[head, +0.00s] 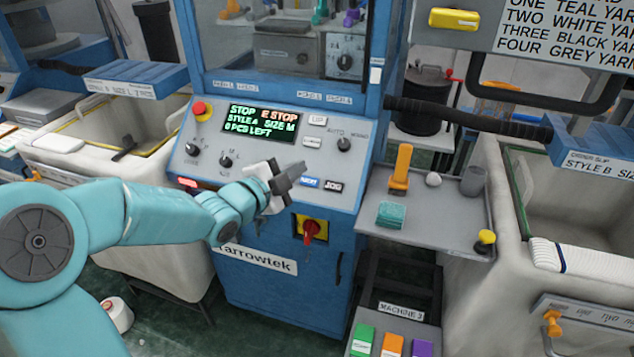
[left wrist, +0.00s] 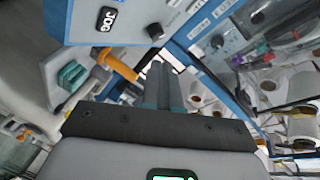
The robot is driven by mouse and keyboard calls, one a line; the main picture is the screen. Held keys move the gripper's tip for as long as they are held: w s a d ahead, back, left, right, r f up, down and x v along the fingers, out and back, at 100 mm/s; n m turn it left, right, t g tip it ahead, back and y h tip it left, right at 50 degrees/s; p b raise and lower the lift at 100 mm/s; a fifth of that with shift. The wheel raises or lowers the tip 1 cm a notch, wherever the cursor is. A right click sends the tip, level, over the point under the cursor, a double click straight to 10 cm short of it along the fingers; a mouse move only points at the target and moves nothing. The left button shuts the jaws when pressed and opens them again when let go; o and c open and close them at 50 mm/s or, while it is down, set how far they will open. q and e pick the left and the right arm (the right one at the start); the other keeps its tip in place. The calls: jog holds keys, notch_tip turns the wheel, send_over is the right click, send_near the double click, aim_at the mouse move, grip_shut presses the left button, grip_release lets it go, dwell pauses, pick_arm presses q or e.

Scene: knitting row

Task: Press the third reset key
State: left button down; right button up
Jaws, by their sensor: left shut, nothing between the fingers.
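The blue machine's sloped control panel (head: 190,150) fills the middle of the head view. Its screen (head: 262,120) reads STOP, E STOP, STYLE A SIZE M. Along the lower edge are a lit red key (head: 187,183), a blue key (head: 310,182) and a dark JOG key (head: 333,186). The lettering on the red and blue keys is too small to read. My left gripper (head: 297,170) is shut and empty in front of the panel, left of the blue key, hiding part of the key row. In the left wrist view its closed fingers (left wrist: 162,85) show near the JOG key (left wrist: 108,18).
A red emergency-stop button (head: 199,108) sits at the panel's upper left, and a red switch on yellow (head: 311,229) below the key row. Pale bins flank the machine.

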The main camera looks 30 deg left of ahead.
aim_at(301, 180)
pick_arm(q)
jog(key=shift+a+f, duration=0.1)
jog(key=shift+a, duration=0.2)
jog(key=w+f+b, duration=0.1)
jog(key=f, duration=0.1)
jog(key=w+f+b, duration=0.1)
jog(key=w+f, duration=0.1)
jog(key=w+a+f+b, duration=0.1)
jog(key=f, duration=0.1)
jog(key=shift+w+f, duration=0.1)
jog(key=shift+w, duration=0.05)
jog(key=shift+w+a+f+b, duration=0.1)
jog(key=shift+w+f+b, duration=0.25)
jog(key=shift+w+b, duration=0.15)
jog(key=shift+f, duration=0.1)
dwell(1.7)
jog(key=shift+w+f+b, duration=0.25)
jog(key=shift+b, duration=0.4)
